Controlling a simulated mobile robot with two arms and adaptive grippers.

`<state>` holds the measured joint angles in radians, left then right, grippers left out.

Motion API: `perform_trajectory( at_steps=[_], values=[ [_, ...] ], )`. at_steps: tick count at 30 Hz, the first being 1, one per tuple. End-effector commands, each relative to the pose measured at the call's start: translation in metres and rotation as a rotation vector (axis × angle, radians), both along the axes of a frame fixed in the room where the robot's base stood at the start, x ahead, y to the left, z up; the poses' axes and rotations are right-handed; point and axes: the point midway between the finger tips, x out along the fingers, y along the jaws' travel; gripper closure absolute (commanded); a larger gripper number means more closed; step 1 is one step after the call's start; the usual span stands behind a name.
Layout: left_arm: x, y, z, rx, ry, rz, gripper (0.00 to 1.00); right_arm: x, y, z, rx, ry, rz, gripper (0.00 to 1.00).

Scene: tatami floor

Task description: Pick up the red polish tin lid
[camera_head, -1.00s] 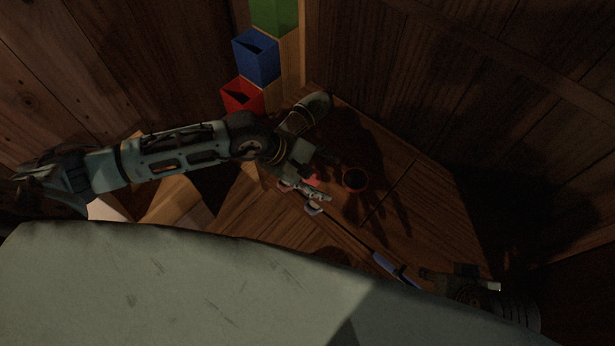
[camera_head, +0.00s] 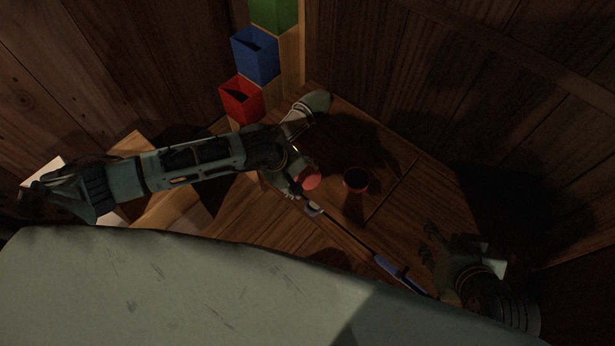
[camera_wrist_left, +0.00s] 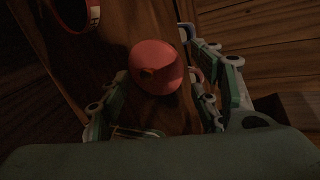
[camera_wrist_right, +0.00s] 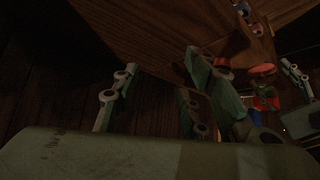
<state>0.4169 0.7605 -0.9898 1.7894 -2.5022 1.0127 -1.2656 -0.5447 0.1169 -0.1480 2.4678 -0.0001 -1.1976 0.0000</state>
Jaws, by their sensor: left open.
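The red polish tin lid (camera_head: 308,179) is a small round disc by my left gripper (camera_head: 303,196) in the head view. In the left wrist view the lid (camera_wrist_left: 157,67) lies at the tips of the spread fingers of my left gripper (camera_wrist_left: 157,88), which is open. I cannot tell whether a finger touches the lid. The open red tin (camera_head: 355,180) stands on the wooden table to the right of the lid; it also shows at the left wrist view's top left (camera_wrist_left: 92,14). My right gripper (camera_head: 430,243) is at the table's right side, fingers apart and empty.
A blue-handled tool (camera_head: 400,272) lies along the table's (camera_head: 405,215) front edge. A red box (camera_head: 241,101), a blue box (camera_head: 255,55) and a green box (camera_head: 274,14) stand in a row at the left back. Wooden walls close off the back.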

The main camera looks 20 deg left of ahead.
Motion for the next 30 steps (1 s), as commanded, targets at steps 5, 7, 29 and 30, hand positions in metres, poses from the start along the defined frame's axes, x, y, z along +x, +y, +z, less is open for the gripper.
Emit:
perform_trajectory(
  at_steps=[5, 7, 29, 30],
  values=[
    [0.0032, -0.0025, -0.0089, -0.001, -0.001, 0.001, 0.42, 0.0128, 0.0044, 0.008, 0.015, -0.066, 0.005, 0.6],
    [0.0035, -0.0026, -0.0092, -0.002, 0.0, 0.001, 0.42, 0.014, 0.0049, 0.0093, 0.016, -0.073, 0.005, 0.6],
    [0.0031, -0.0023, -0.0089, -0.002, 0.0, 0.001, 0.75, 0.0136, 0.0047, 0.0092, 0.016, -0.071, 0.005, 0.6],
    [0.0031, -0.0023, -0.0089, -0.001, 0.001, 0.001, 0.75, 0.0136, 0.0047, 0.0092, 0.016, -0.071, 0.005, 0.6]
  ],
)
